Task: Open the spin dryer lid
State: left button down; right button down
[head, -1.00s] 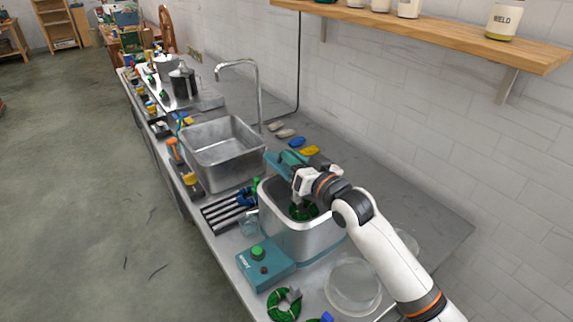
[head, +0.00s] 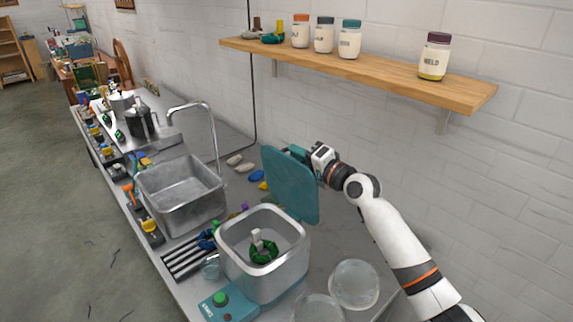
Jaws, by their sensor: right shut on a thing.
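The spin dryer (head: 262,268) is a square steel tub on the counter. Its teal lid (head: 288,185) stands raised, roughly upright, at the tub's back right side, with its broad face showing. The tub's mouth is uncovered, and a green skein (head: 264,252) lies inside around a pale central post. My right gripper (head: 306,158) is at the lid's upper right edge, shut on it; its fingertips are partly hidden behind the lid. My left gripper is not in view.
A teal control box (head: 226,306) with a green button sits in front of the dryer. Clear glass bowls (head: 354,284) stand to its right. A steel sink (head: 181,196) with a tall tap is to the left. A wooden shelf (head: 370,72) with jars hangs above.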

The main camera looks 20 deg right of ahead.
jog(key=w+d+f+m+b, duration=0.1)
jog(key=w+d+m+b, duration=0.1)
jog(key=d, duration=0.4)
jog(key=shift+w+f+m+b, duration=0.2)
jog(key=shift+f+m+b, duration=0.25)
jog(key=shift+m, duration=0.45)
jog(key=shift+r, duration=0.1)
jog(key=c, duration=1.5)
grip_release()
jog(key=b+v, duration=0.2)
jog(key=v, duration=1)
jog(key=shift+b, duration=0.4)
